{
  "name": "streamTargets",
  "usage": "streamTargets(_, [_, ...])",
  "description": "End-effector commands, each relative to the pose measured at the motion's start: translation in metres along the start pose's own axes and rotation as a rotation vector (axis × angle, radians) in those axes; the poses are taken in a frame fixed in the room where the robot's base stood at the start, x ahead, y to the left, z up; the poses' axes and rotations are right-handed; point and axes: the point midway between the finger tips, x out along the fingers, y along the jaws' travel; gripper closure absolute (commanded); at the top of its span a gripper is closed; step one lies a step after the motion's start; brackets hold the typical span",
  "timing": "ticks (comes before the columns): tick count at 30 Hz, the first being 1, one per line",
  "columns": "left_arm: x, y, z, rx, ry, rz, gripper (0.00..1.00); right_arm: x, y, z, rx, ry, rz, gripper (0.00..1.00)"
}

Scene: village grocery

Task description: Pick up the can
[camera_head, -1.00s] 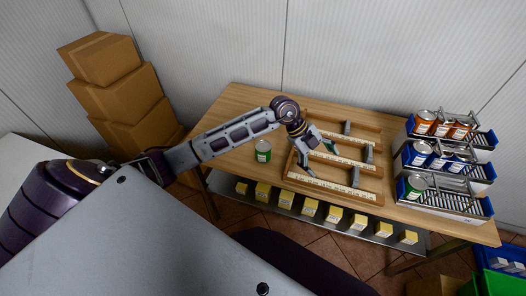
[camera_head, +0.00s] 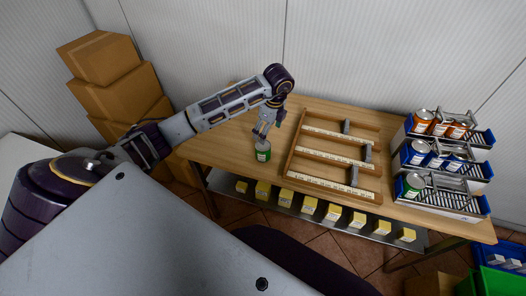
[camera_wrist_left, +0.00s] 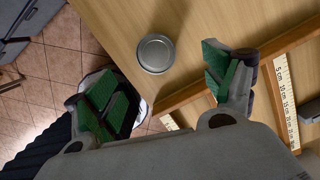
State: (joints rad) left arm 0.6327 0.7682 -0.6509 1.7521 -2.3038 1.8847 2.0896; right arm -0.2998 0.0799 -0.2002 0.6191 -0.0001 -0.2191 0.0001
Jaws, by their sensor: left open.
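A green can (camera_head: 263,152) with a white label stands upright on the wooden table, left of the wooden rack. My left gripper (camera_head: 266,131) is open just above and behind it in the head view, partly covering its top. In the left wrist view the can's round silver lid (camera_wrist_left: 155,53) lies ahead of the gap between the green-padded fingers (camera_wrist_left: 167,90). Both fingers appear apart from the can. My right gripper is in neither view.
A wooden rack (camera_head: 291,153) with ruler strips lies right of the can. Tiered dispensers (camera_head: 459,204) with orange, blue and green cans stand at the table's right end. Yellow boxes (camera_head: 309,206) line a lower shelf. Cardboard boxes (camera_head: 123,99) are stacked at left. Bare tabletop (camera_head: 222,147) lies left of the can.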

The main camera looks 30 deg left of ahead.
Motion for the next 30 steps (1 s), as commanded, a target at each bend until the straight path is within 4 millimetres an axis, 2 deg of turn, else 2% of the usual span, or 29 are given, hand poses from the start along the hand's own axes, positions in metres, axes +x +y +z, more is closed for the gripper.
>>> streamTargets(8, [0.006, 0.001, 0.0, 0.001, 0.002, 0.002, 0.16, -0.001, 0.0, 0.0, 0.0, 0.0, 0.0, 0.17])
streamTargets(24, [0.07, 0.001, -0.001, 0.001, 0.002, 0.002, 0.16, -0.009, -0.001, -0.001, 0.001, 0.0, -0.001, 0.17])
streamTargets(30, [0.085, 0.001, -0.001, 0.003, 0.003, 0.001, 0.16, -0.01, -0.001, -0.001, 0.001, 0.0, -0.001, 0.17])
